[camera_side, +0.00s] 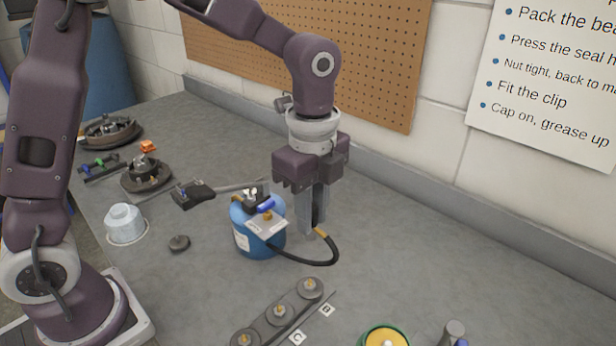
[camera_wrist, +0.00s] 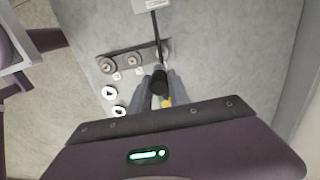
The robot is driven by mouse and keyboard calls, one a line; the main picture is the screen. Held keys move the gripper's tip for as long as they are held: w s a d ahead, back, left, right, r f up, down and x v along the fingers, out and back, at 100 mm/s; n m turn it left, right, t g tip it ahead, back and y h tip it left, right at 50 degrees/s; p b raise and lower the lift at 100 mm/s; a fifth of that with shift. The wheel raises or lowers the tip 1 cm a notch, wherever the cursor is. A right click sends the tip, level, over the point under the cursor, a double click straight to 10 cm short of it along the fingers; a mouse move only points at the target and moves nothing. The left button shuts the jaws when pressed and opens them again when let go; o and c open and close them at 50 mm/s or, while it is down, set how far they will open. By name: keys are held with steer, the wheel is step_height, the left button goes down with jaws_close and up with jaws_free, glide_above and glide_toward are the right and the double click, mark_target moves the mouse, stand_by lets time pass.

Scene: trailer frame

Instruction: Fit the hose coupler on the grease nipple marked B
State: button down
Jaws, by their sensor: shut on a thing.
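My gripper (camera_side: 312,230) points down just right of the blue grease canister (camera_side: 262,240), its fingers close together. They are shut on the hose coupler, which is mostly hidden by the fingers. In the wrist view, a dark cylindrical piece (camera_wrist: 158,80) sits between the fingers. A dark bar in front carries several nipples on round bosses. The tag B (camera_side: 326,309) lies beside the far-end nipple (camera_side: 310,285); C (camera_side: 297,337) lies beside the middle nipple (camera_side: 280,311). The gripper is apart from them.
A yellow-topped green tin (camera_side: 384,336) stands at the near right. A white container (camera_side: 124,224), a small dark disc (camera_side: 179,243) and hub parts (camera_side: 146,176) lie to the left. The grey bench right of the gripper is clear, up to the wall.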

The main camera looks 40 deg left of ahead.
mark_target(312, 237)
step_height(312, 237, down, 11)
steer(key=shift+f, duration=0.1)
stand_by(0.4)
steer(key=shift+f, duration=0.9)
stand_by(2.0)
steer(key=c, duration=0.7)
jaws_free()
steer(key=shift+c, duration=0.2)
step_height(312, 237, up, 7)
stand_by(0.3)
stand_by(0.3)
